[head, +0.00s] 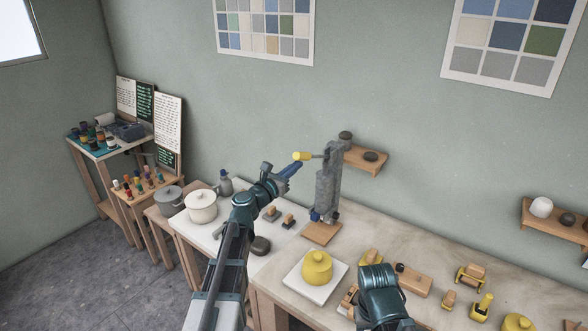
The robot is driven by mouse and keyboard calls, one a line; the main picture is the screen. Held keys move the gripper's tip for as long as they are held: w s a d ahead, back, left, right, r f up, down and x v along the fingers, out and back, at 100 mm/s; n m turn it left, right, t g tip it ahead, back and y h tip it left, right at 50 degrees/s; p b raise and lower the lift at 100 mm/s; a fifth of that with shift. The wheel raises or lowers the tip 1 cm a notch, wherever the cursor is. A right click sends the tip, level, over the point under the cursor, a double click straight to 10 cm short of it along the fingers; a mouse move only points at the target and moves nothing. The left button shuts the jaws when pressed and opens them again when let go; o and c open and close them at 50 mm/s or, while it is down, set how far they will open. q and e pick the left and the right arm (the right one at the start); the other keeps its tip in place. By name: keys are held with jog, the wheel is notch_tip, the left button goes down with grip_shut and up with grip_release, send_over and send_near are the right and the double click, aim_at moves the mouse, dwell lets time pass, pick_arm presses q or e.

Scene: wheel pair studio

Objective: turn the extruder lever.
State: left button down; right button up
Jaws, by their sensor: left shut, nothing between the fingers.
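The extruder (326,192) is a grey upright device on a wooden base, standing against the wall at the back of the bench. Its lever sticks out to the left near the top and ends in a yellow handle (302,156). My left gripper (296,166) is shut and empty, its blue fingertips just below the yellow handle. I cannot tell whether they touch it. A teal part of my right arm shows at the bottom, but its gripper is not in view.
A yellow lidded pot (317,267) stands on a white slab in front of the extruder. Several small wood and yellow tools lie to the right. A white pot (201,206) and a grey pot (169,199) stand left. A small wall shelf (360,162) is right of the extruder.

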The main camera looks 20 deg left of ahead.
pick_arm(q)
notch_tip(320, 180, down, 4)
jog(key=s+b, duration=0.1)
jog(key=b, duration=0.3)
jog(key=s+a+r+p, duration=0.2)
jog(key=s+a+p, duration=0.1)
jog(key=s, duration=0.6)
jog(key=shift+s+a+r, duration=0.2)
jog(key=shift+s+a, duration=0.2)
jog(key=shift+a, duration=0.05)
pick_arm(e)
jog(key=shift+s+a+f, duration=0.2)
jog(key=shift+a+f, duration=0.25)
jog(key=shift+f, duration=0.25)
